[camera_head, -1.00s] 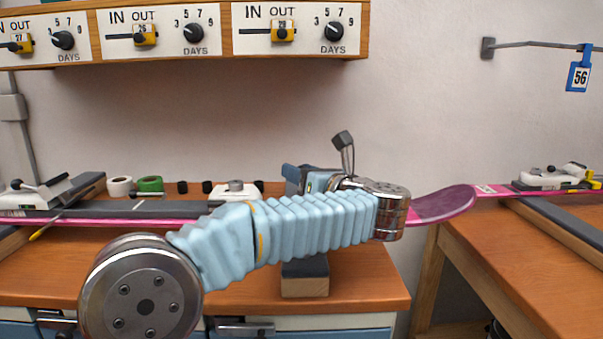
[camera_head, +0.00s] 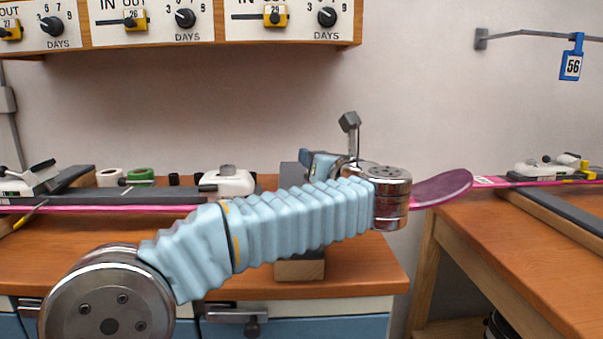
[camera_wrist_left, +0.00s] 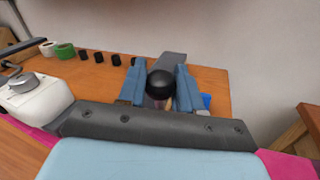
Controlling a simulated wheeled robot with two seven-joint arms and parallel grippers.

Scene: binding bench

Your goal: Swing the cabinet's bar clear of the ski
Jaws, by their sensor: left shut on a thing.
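The pink ski (camera_head: 110,208) lies along the bench; its purple tip (camera_head: 440,188) sticks out past the bench's right end. My left arm crosses in front of it. My left gripper (camera_wrist_left: 158,88) is shut on a black round knob (camera_wrist_left: 160,84), with one blue finger on each side. In the head view the gripper is beyond my wrist, above the ski, and the knob is hidden. A long dark plate (camera_wrist_left: 150,126) with screws lies just in front of the knob in the wrist view. I cannot tell surely which piece is the cabinet's bar. My right gripper is not in view.
A white binding part (camera_head: 228,182) and rolls of tape (camera_head: 140,175) are on the bench. A dark-topped wooden rest (camera_head: 300,269) stands behind my arm. Drawers with a grey handle (camera_head: 235,316) are below. A second bench (camera_head: 530,250) is at right, past a gap.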

